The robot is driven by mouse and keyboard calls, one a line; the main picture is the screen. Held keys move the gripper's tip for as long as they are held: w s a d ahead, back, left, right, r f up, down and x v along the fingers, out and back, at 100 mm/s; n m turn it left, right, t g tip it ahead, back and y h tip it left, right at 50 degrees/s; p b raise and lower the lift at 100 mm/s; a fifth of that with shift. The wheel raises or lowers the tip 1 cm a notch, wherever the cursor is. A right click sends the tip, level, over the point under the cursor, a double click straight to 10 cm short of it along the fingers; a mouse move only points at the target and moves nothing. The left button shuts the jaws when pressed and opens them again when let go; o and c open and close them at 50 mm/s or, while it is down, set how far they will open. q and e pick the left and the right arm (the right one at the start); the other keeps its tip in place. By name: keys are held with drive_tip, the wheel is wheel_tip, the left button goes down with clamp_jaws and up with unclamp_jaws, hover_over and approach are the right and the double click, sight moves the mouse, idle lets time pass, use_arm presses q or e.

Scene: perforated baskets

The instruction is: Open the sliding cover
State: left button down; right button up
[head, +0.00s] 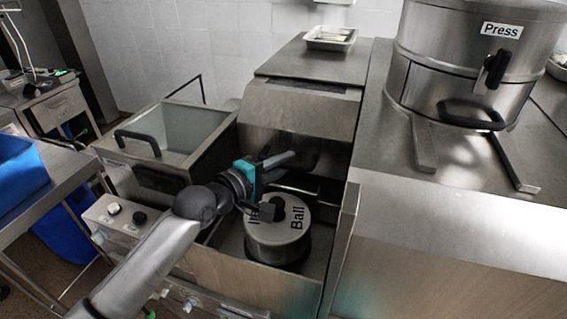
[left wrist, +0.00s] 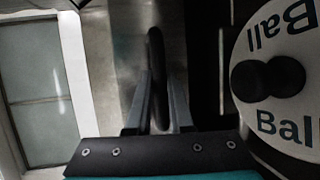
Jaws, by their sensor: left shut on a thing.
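The sliding cover appears to be the steel front panel (head: 300,112) of the machine in the middle of the head view. My left gripper (head: 285,159) reaches in front of its lower part. In the left wrist view a dark loop handle (left wrist: 156,60) stands between the two fingers of my left gripper (left wrist: 157,112), which is shut on it. The gripper partly hides the handle in the head view. My right gripper is not in view.
A round "Ball" container (head: 272,246) with a black knob sits in the bay just below my left gripper. An open steel bin (head: 195,128) with a black handle stands to the left. A "Press" pot (head: 440,75) stands on the right counter (head: 455,205).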

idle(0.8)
use_arm(q)
drive_tip(key=w+b, duration=0.1)
drive_tip(key=w+d, duration=0.1)
drive_tip(key=w, duration=0.1)
drive_tip(key=shift+w+f+b, duration=0.15)
drive_tip(key=shift+w+b, duration=0.15)
drive_tip(key=shift+b, duration=0.05)
drive_tip(key=shift+w+d, duration=0.2)
drive_tip(key=shift+w, duration=0.3)
drive_tip(key=c, duration=0.8)
unclamp_jaws()
drive_tip(key=v, duration=1.5)
drive_tip(key=shift+r, duration=0.2)
drive_tip(key=shift+s, duration=0.1)
